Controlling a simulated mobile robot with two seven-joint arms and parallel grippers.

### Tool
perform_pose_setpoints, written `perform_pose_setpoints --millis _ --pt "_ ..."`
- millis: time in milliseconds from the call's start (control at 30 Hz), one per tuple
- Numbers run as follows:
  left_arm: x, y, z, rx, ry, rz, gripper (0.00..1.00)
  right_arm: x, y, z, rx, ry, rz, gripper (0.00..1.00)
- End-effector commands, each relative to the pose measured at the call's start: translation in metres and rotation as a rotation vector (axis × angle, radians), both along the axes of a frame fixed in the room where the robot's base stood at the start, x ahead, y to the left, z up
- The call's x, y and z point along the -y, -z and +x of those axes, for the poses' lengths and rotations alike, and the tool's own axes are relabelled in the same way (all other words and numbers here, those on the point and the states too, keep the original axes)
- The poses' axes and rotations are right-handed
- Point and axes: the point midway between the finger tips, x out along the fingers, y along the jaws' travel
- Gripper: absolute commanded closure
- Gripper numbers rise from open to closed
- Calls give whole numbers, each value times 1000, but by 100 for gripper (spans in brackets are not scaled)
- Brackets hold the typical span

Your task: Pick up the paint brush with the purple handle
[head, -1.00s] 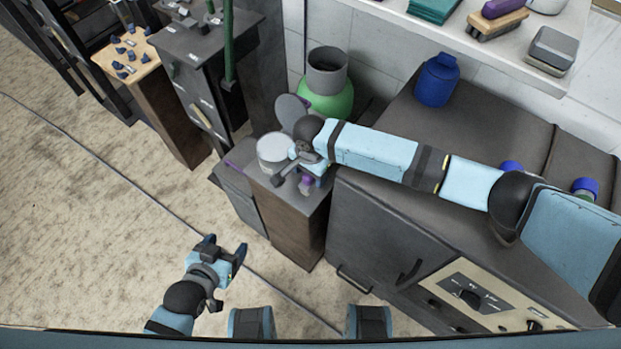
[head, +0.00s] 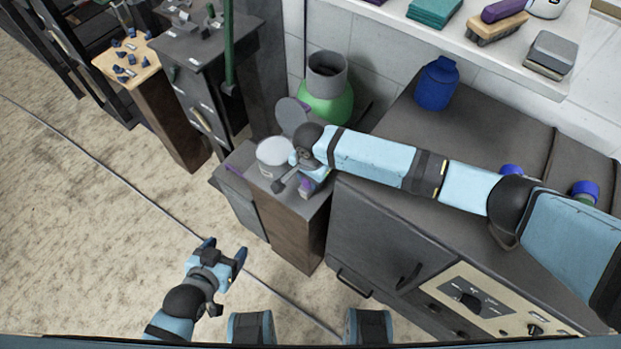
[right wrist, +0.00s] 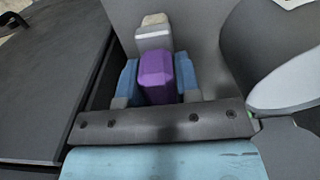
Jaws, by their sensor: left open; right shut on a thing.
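The paint brush with the purple handle (right wrist: 156,77) is between the blue fingers of my right gripper (right wrist: 158,82) in the right wrist view. Its pale ferrule and bristles point away beyond the fingers. In the head view my right gripper (head: 312,183) is over the small dark cabinet (head: 296,218), and a bit of the purple handle (head: 305,187) shows below it. The right gripper is shut on the brush. I cannot tell whether the brush touches the cabinet top. My left gripper (head: 226,257) is open and empty, low over the floor.
A white-lidded paint can (head: 273,152) stands beside my right gripper, with a grey round lid (head: 291,113) behind. A dark counter (head: 400,135) lies to the right, with a blue jar (head: 437,84). The floor at left is open.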

Motion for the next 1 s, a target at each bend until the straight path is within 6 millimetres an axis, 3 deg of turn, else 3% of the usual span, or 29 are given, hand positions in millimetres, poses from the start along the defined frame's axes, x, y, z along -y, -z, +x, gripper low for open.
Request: perform_pose_setpoints --millis 267,500,700,1000 --pt "0 -3 0 1 0 2 28 -1 -42 0 2 -1 4 93" --pt "0 -5 -1 2 2 5 28 0 -112 1 3 0 4 93" --pt "-1 -5 -2 2 4 8 28 -1 -161 1 2 0 3 93" --pt "-1 -7 -2 4 5 8 28 0 -194 0 1 0 1 93"
